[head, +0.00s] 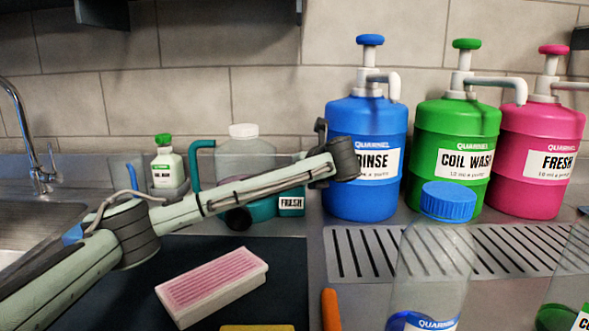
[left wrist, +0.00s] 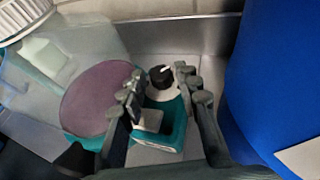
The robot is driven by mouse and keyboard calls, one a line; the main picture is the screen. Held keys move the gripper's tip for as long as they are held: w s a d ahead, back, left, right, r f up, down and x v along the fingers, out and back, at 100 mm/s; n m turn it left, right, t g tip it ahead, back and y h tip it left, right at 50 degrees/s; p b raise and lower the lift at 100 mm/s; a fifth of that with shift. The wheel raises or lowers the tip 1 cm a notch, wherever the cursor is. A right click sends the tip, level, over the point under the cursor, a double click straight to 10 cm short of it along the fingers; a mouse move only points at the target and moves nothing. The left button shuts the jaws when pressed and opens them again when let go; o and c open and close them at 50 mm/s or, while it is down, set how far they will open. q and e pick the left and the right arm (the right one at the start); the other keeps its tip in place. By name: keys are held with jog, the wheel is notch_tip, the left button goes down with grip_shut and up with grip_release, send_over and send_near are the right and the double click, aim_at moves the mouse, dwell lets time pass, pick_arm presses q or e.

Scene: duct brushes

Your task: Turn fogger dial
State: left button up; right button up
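The fogger has a teal body (head: 262,208) with a FRESH label and a clear tank (head: 245,158), and stands at the back behind my left arm. In the left wrist view its teal housing (left wrist: 178,128) carries a black dial (left wrist: 162,78) with a white pointer mark, on a pale round base. A dull purple round face (left wrist: 97,98) is beside it. My left gripper (left wrist: 159,73) is open, with one finger on each side of the dial. Small gaps seem to show; contact is unclear. In the head view the fingers are hidden. My right gripper is not in view.
Blue RINSE (head: 366,190), green COIL WASH (head: 455,130) and pink FRESH (head: 543,130) pump drums line the back; the blue one is close right of my gripper. A pink-topped brush block (head: 212,285), blue-capped bottle (head: 432,265) and small green-capped bottle (head: 168,168) stand around.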

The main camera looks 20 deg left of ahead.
pick_arm(q)
jog(key=shift+w+a+f, duration=0.2)
jog(key=shift+w+a, duration=0.1)
jog(key=shift+w, duration=0.1)
grip_shut()
jog(key=shift+w+d+n+g+y, duration=0.1)
jog(key=shift+n+g+y, duration=0.5)
jog(key=shift+n+y, duration=0.2)
jog(key=shift+r, duration=0.1)
grip_release()
jog(key=v, duration=0.7)
jog(key=shift+s+d, duration=0.2)
jog(key=shift+s, duration=0.05)
jog(key=shift+r, duration=0.15)
